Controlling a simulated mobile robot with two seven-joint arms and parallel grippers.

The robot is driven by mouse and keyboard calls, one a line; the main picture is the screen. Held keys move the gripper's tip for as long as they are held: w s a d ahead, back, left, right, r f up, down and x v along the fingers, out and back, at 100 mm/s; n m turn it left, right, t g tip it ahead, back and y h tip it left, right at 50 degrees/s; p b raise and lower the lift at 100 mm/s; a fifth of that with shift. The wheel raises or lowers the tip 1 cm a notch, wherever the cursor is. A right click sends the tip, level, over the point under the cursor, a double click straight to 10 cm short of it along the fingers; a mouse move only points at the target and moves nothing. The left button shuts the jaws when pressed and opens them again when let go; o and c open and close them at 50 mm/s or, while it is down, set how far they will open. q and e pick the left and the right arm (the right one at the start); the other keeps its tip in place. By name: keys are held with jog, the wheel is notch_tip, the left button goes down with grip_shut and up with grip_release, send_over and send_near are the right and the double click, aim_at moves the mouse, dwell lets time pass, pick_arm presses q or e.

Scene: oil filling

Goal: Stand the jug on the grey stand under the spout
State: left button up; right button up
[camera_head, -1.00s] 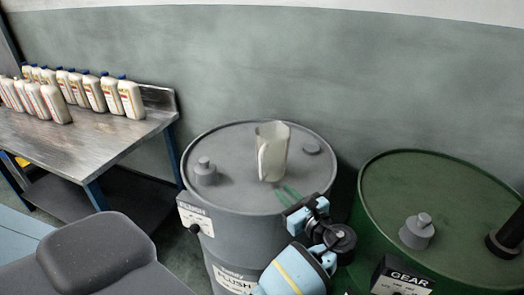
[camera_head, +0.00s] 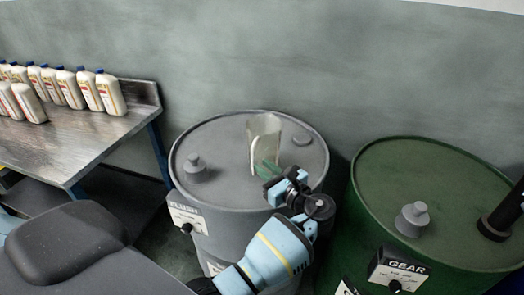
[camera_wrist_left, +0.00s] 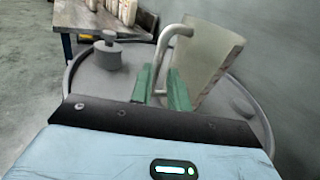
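The jug (camera_head: 267,130), cream and translucent with a long handle, stands upright on top of the grey drum (camera_head: 223,190). In the left wrist view the jug (camera_wrist_left: 212,62) is just beyond my fingers. My left gripper (camera_head: 266,169) has green fingers and is at the near side of the jug. In the left wrist view the gripper (camera_wrist_left: 161,86) is open, with the lower end of the handle between its two fingers. Whether a finger touches the handle is unclear. My right gripper, the grey stand and the spout are not identifiable in view.
The grey drum's lid has a capped bung (camera_head: 194,168) at left and a flat cap (camera_head: 302,139) at right. A green drum (camera_head: 440,175) labelled GEAR stands to the right. A metal bench (camera_head: 85,130) with several white bottles (camera_head: 110,93) is at left.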

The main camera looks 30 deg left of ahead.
pick_arm(q)
send_over(254, 173)
jog(key=shift+w+a+r+p, duration=0.1)
jog(key=shift+a+r+p, duration=0.05)
jog(key=shift+r+p, duration=0.15)
jog(key=shift+c, duration=0.5)
grip_shut()
